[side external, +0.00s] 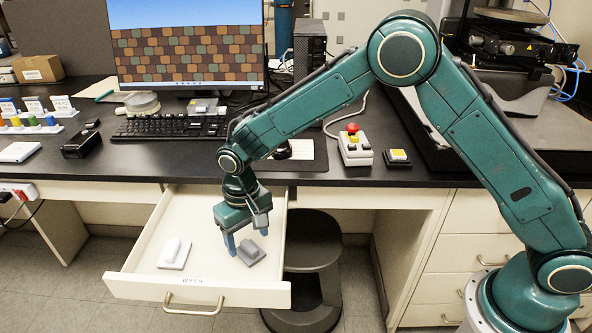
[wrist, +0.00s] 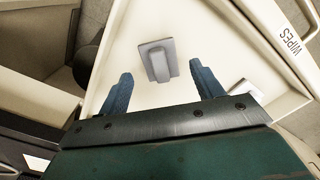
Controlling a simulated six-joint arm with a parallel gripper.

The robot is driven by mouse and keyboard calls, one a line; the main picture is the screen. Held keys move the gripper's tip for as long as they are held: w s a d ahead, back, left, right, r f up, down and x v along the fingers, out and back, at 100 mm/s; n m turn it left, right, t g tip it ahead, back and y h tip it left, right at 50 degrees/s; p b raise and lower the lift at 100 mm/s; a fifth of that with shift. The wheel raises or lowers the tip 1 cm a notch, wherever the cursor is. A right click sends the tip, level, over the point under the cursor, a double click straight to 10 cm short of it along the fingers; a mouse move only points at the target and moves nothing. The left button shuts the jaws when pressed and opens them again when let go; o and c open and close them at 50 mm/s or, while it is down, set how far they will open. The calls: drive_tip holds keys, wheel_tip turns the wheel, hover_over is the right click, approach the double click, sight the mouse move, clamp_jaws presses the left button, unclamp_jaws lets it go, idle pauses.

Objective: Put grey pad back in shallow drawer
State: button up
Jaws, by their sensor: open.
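The grey pad (side external: 251,252) lies flat on the floor of the open shallow drawer (side external: 215,291), toward its right side. It has a raised grip on top and also shows in the wrist view (wrist: 157,62). My gripper (side external: 245,247) is low inside the drawer, close to the pad. In the wrist view my gripper (wrist: 164,80) is open, its two blue fingers apart, with the pad between and just beyond the fingertips. The fingers do not appear to touch it. A white pad (side external: 174,253) with a similar raised grip lies at the left of the drawer.
The drawer front carries a "WIPES" label (side external: 192,281) and a handle (side external: 193,305). A dark stool (side external: 313,258) stands right of the drawer. The desk above holds a keyboard (side external: 170,127) and a control box with a red button (side external: 354,146). The drawer's middle is bare.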

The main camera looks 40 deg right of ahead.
sight(251, 245)
wheel_tip(251, 245, up, 9)
idle(0.4)
idle(0.5)
drive_tip(key=s+d+r+t, duration=0.3)
drive_tip(key=s+d+r, duration=0.7)
drive_tip(key=d+r, duration=0.4)
drive_tip(key=s+d+t, duration=0.1)
drive_tip(key=s+d, duration=0.2)
drive_tip(key=s, duration=0.6)
drive_tip(key=s+d+r+t, duration=0.1)
drive_tip(key=s+d, duration=0.3)
drive_tip(key=s, duration=0.6)
drive_tip(key=shift+d+r+t, duration=0.25)
drive_tip(key=shift+d+t, duration=0.05)
